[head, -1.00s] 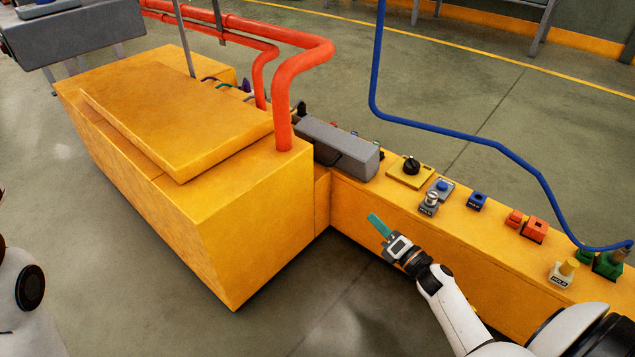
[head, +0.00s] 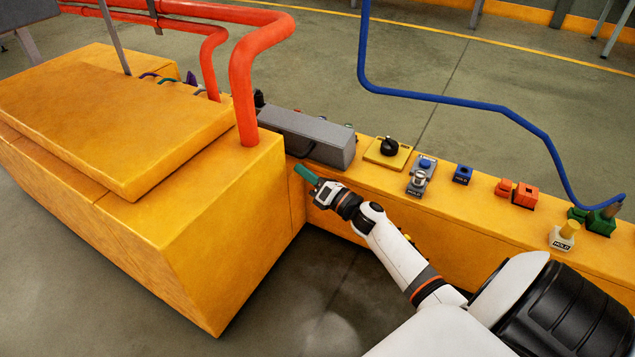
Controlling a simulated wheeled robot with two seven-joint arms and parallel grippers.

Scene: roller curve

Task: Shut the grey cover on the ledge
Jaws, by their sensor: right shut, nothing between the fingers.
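The grey cover (head: 308,138) is a long grey box shape on the yellow ledge (head: 450,213), just right of the thick red pipe. A dark curved handle shows on its near side, at the left. I cannot tell from here how far open it stands. My right gripper (head: 305,174) has teal fingers, shut and empty. In the picture it is just below the cover's near side, in front of the ledge, with a small gap to the cover. My left gripper is out of view.
A large yellow cabinet (head: 215,235) stands left of the gripper. Red pipes (head: 246,95) rise beside the cover. Right of it are a black knob on a yellow plate (head: 388,149) and several coloured buttons. A blue cable (head: 440,100) hangs behind the ledge.

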